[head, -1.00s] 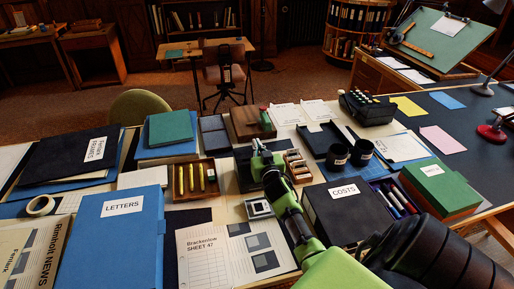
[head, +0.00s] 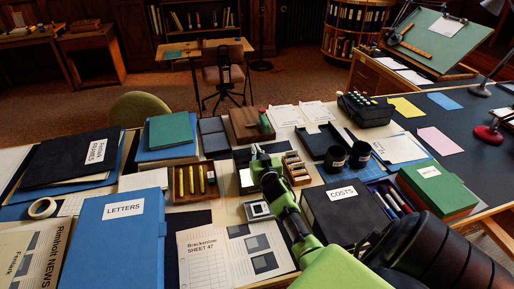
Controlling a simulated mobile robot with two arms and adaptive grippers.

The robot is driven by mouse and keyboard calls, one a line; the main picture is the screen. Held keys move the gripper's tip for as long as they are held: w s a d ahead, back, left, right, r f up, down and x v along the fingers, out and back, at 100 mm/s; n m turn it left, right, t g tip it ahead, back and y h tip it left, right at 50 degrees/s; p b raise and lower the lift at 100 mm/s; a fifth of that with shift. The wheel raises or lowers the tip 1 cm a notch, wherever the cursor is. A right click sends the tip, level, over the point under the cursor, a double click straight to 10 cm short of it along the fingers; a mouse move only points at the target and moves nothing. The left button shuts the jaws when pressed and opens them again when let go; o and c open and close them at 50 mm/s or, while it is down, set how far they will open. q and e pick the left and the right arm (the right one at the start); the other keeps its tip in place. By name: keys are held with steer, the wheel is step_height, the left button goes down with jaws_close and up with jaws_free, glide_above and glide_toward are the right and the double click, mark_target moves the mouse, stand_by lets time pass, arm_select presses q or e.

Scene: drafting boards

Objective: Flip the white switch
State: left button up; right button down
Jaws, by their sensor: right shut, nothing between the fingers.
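The white switch (head: 258,210) is a small white-framed square plate with a grey middle. It lies on the desk between the printed sheet and my right arm. Which way its rocker is tilted is too small to tell. My right gripper (head: 258,154) comes in from the lower right on a green arm. It is shut and empty, and its tip shows above and beyond the switch in the picture, apart from it. My left gripper is not in view.
A black COSTS box (head: 346,210) stands right of my arm. A tray with yellow tubes (head: 206,192) lies to the left, and a small wooden tray (head: 296,167) to the right of my gripper. A sheet (head: 225,256) lies in front. The desk is crowded.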

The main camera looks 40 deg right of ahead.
steer(key=r+p, duration=0.2)
steer(key=r, duration=0.1)
steer(key=r+p, duration=0.2)
steer(key=shift+w+d, duration=0.15)
steer(key=shift+w, duration=0.15)
steer(key=shift+s+a+f+b, duration=0.1)
steer(key=shift+s+a+b, duration=0.15)
steer(key=shift+s, duration=0.15)
steer(key=shift+s+a+f+b, duration=0.15)
steer(key=shift+s+b, duration=0.1)
steer(key=shift+s, duration=0.15)
steer(key=r+v, duration=0.2)
steer(key=v, duration=0.6)
steer(key=shift+w, duration=0.15)
